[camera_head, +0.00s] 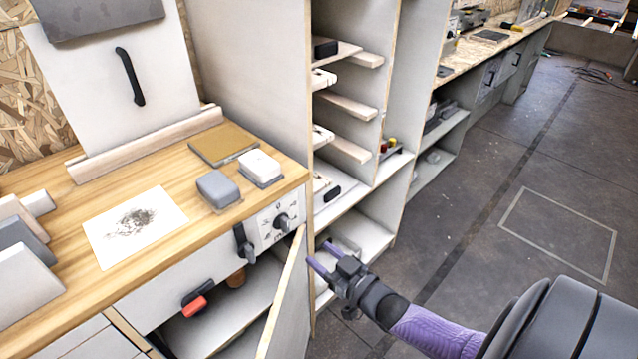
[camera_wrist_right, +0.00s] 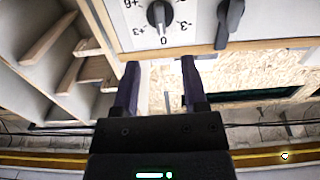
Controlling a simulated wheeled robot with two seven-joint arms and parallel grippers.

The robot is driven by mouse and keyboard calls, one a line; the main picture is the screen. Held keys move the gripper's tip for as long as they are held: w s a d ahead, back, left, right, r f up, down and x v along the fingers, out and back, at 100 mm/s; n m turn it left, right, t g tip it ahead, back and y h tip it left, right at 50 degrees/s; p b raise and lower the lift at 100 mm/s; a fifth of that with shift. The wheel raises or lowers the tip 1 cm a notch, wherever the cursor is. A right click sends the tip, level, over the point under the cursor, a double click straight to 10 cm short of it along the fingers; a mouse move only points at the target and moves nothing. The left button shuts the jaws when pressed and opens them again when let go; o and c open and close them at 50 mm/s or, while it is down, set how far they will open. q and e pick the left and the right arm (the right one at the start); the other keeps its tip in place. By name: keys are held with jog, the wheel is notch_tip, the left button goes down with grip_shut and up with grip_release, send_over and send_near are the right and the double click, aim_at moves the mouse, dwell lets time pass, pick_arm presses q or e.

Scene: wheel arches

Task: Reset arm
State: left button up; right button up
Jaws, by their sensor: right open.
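My right gripper (camera_head: 325,256) reaches in from the lower right of the head view, with its purple fingers pointing left toward the open cabinet door (camera_head: 289,305). In the right wrist view the two dark purple fingers of the gripper (camera_wrist_right: 160,66) stand apart, with nothing held between them. The round control knob (camera_wrist_right: 160,14) and a dark handle (camera_wrist_right: 229,20) lie beyond the fingertips in that view. My left gripper is not in view.
The wooden worktop (camera_head: 75,217) holds grey and white blocks and a smudged sheet (camera_head: 135,226). The knob panel (camera_head: 279,220) is on its front. Open shelves (camera_head: 350,104) stand behind the gripper. Open floor (camera_head: 480,235) lies to the right.

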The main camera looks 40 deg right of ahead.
jog(key=s+a+f+g+h, duration=0.1)
jog(key=s+f+g, duration=0.3)
jog(key=s+f, duration=0.3)
jog(key=s+a+f+g, duration=0.1)
jog(key=s+f+g, duration=0.25)
jog(key=f, duration=0.55)
jog(key=s+a+f+g, duration=0.2)
jog(key=s+f+g, duration=0.1)
jog(key=s, duration=0.6)
jog(key=s+a+f+n+g, duration=0.1)
jog(key=s+f+g, duration=0.3)
jog(key=s, duration=0.4)
jog(key=s+a+f+n+g, duration=0.1)
jog(key=s+a+f+g, duration=0.2)
jog(key=s, duration=0.6)
jog(key=shift+s+a+f+g+h, duration=0.35)
jog(key=shift+a+f+h, duration=0.1)
jog(key=shift+a, duration=0.1)
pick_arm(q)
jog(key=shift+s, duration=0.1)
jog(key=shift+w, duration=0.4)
pick_arm(e)
jog(key=shift+w, duration=0.1)
